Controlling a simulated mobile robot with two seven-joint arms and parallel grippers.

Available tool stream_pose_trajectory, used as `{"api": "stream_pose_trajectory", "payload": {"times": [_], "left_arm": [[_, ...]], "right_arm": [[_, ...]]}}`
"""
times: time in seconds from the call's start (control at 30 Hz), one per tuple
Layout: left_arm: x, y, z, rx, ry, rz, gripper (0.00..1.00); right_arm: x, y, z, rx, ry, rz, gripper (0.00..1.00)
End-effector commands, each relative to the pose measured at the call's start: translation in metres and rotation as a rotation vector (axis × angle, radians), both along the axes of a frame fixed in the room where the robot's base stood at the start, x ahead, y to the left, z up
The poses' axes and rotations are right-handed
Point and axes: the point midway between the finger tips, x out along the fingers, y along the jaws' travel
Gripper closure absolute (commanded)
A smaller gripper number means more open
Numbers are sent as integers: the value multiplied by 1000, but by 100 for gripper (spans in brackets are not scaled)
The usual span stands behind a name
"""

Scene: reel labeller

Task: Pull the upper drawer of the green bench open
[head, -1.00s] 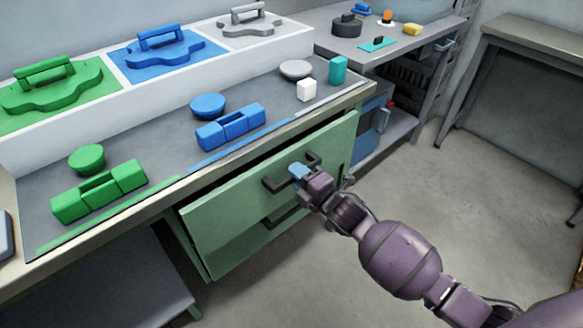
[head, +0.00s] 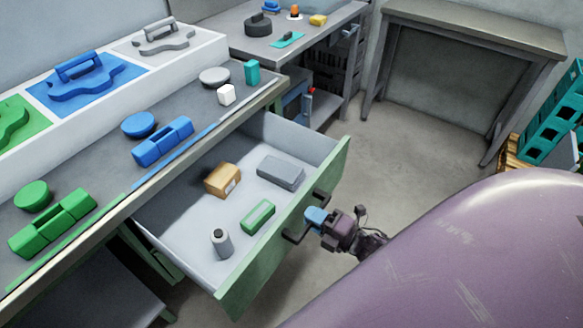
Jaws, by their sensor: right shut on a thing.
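The green bench's upper drawer (head: 250,282) stands well out from the bench (head: 262,98), with its light grey inside showing. In it lie a tan box (head: 222,179), a grey block (head: 281,172), a green block (head: 257,216) and an upright grey cylinder (head: 221,242). My right gripper (head: 314,219) is shut on the dark drawer handle (head: 292,238) at the middle of the green front. Its blue fingertips partly cover the handle. My left gripper is not in view.
A grey table (head: 480,25) stands at the back right, near a teal crate (head: 553,125). Grey floor is clear between them.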

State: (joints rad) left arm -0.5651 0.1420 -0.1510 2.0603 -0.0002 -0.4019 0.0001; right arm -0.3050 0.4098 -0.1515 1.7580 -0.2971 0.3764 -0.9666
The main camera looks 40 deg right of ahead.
Motion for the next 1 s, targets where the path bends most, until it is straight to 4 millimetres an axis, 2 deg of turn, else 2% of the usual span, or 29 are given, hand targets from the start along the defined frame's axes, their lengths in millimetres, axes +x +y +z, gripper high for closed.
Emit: {"api": "stream_pose_trajectory", "payload": {"times": [0.03,0.2,0.4,0.6,0.93,0.97,1.0], "left_arm": [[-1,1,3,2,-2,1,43],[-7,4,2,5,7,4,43],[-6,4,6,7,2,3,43],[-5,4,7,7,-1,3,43],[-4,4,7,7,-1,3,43],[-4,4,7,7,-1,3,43],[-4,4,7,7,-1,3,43]], "right_arm": [[-12,-4,2,1,1,-2,100],[-41,-15,1,0,1,-2,100],[-61,-22,0,1,0,-2,100],[-68,-25,0,1,-1,-1,100],[-69,-25,0,1,0,-1,100],[-69,-25,0,1,0,-1,75],[-69,-25,0,0,0,-1,69]]}}
